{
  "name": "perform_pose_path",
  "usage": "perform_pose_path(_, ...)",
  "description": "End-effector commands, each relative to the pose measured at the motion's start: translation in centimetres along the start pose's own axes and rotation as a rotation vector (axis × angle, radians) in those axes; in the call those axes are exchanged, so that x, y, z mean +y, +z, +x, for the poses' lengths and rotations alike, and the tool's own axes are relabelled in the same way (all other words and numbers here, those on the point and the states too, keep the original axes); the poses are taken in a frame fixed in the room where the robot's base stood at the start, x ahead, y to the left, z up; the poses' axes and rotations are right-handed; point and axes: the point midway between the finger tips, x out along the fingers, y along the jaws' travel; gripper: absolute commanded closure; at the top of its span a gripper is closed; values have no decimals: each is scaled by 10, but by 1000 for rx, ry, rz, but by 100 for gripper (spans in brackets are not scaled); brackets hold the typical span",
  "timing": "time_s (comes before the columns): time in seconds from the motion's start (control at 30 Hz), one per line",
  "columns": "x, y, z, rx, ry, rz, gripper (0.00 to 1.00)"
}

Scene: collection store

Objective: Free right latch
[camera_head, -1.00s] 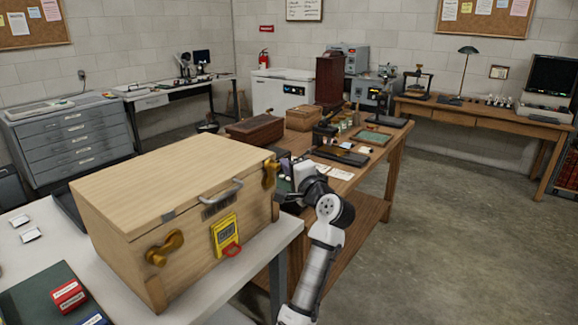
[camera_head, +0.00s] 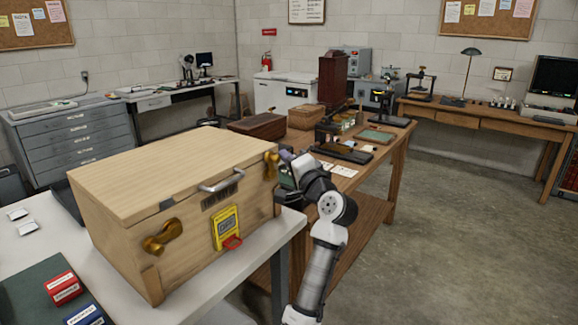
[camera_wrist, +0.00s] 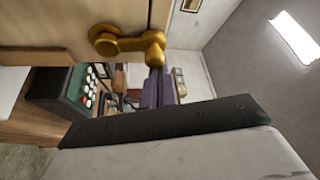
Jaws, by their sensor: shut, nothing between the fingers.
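A wooden crate (camera_head: 165,185) with a closed lid stands on the white table. Its right brass latch (camera_head: 271,165) is on the front face near the right corner; it also shows in the wrist view (camera_wrist: 125,42), with its knob end towards the right. The left brass latch (camera_head: 163,237) is on the front at the left. A metal handle (camera_head: 222,181) and a yellow tag (camera_head: 226,227) with a red loop sit between them. My gripper (camera_head: 287,157) is at the right latch. In the wrist view its fingers (camera_wrist: 158,85) are shut, close to the latch's knob end; contact is unclear.
The white table (camera_head: 215,283) bears the crate, with a dark green board (camera_head: 30,290) and red and blue boxes at its left. A wooden workbench (camera_head: 388,150) with instruments stands behind my arm. Open floor (camera_head: 460,240) lies to the right.

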Motion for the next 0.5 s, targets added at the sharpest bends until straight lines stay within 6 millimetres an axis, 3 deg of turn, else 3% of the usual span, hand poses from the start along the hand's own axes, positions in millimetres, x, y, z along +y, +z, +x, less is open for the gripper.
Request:
perform_pose_path(0.03,6,4,-2,0,-15,-30,100)
perform_pose_path(0.5,6,27,-13,0,-202,-424,100)
